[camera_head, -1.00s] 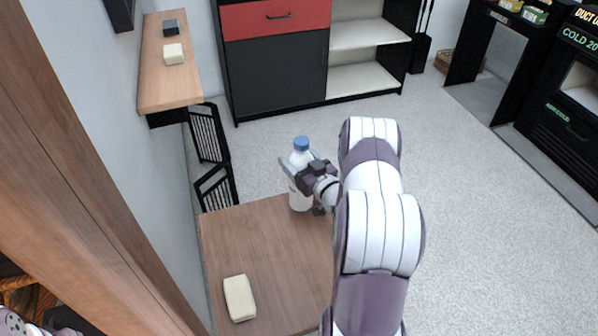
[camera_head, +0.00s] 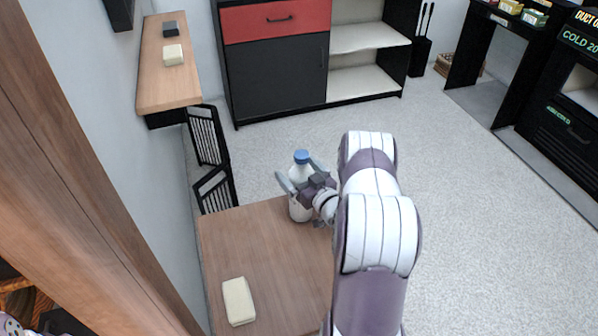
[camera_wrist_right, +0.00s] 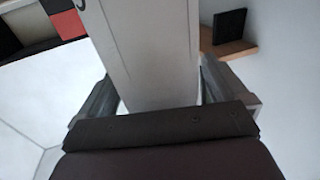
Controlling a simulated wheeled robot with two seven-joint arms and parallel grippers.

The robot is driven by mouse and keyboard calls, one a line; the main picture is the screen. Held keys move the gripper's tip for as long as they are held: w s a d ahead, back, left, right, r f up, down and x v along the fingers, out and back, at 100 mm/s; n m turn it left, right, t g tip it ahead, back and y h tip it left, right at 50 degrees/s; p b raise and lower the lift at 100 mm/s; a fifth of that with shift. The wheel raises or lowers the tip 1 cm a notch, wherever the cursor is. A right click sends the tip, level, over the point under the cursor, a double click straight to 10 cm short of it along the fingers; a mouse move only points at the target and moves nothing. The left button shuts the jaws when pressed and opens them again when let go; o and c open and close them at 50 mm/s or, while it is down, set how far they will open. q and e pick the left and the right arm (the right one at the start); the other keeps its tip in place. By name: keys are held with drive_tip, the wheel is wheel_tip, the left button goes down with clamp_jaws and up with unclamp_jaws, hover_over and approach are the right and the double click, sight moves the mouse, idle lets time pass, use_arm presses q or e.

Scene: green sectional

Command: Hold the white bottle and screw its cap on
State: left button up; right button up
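Whether the cap is tight cannot be seen. My right gripper (camera_head: 303,178) reaches it from the right, with one finger on each side of its body below the cap. In the right wrist view the bottle's pale side (camera_wrist_right: 155,60) fills the space between the two fingers (camera_wrist_right: 158,90), which look closed against it. My left gripper is not recognisable in the head view.
A cream block (camera_head: 239,301) lies at the table's near left. A wall shelf (camera_head: 162,92) with two small blocks is at the upper left. A black folding rack (camera_head: 209,150) stands behind the table. A red-and-black cabinet (camera_head: 275,70) is at the back; the floor to the right is clear.

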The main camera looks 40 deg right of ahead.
drive_tip(key=shift+r, duration=0.1)
drive_tip(key=shift+s+r, duration=0.1)
drive_tip(key=shift+s, duration=0.05)
drive_tip(key=s+p, duration=0.2)
drive_tip(key=s, duration=0.9)
drive_tip(key=shift+s+a, duration=0.3)
drive_tip(key=shift+s, duration=0.1)
